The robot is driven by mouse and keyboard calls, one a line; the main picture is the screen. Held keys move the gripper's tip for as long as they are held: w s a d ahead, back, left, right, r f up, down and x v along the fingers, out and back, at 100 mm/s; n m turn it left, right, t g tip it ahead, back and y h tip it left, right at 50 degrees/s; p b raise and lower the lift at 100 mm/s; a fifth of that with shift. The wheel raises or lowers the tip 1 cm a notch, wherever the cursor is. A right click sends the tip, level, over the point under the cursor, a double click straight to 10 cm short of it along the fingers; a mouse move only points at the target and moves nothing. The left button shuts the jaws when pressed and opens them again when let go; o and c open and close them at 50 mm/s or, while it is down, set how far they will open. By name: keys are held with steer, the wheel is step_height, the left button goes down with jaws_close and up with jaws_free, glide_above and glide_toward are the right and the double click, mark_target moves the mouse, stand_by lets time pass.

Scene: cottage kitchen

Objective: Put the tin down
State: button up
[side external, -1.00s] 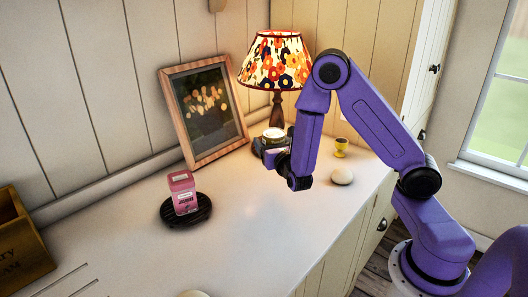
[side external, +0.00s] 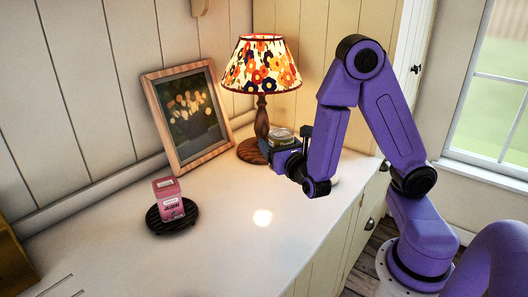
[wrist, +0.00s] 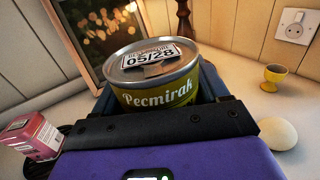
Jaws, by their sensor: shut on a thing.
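The tin (wrist: 158,80) is a short round can with a silver lid, a "05/28" label on top and a green "Pecmirak" band. It stands upright between the dark jaws of my gripper (wrist: 165,98), which are shut on it. In the side view the tin (side external: 283,136) and my gripper (side external: 284,148) are at the back of the counter, just right of the lamp's base. The tin's underside is hidden by the jaws, so I cannot tell whether it touches the counter (side external: 240,215).
A lamp (side external: 262,75) and a framed picture (side external: 188,115) stand along the wall. A pink box (side external: 168,195) sits on a dark round trivet (side external: 190,213). A yellow egg cup (wrist: 276,75) and an egg (wrist: 278,134) are right of my gripper. The counter's middle is clear.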

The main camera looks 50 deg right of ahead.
steer(key=shift+a, duration=0.1)
steer(key=w+a+n+t+y, duration=0.1)
steer(key=w+a+n+y, duration=0.1)
steer(key=a, duration=1.2)
steer(key=w+a+n+t+y, duration=0.1)
steer(key=a+y, duration=0.1)
steer(key=a, duration=1.2)
steer(key=s+a+n+y, duration=0.15)
steer(key=s+a, duration=0.25)
steer(key=a, duration=0.7)
steer(key=shift+y, duration=0.45)
steer(key=w+a+f, duration=0.6)
steer(key=w, duration=0.1)
steer(key=w+a+f, duration=0.3)
steer(key=w, duration=0.1)
steer(key=shift+f, duration=0.35)
steer(key=shift+s+f, duration=0.1)
steer(key=shift+f, duration=1.35)
steer(key=shift+f, duration=0.15)
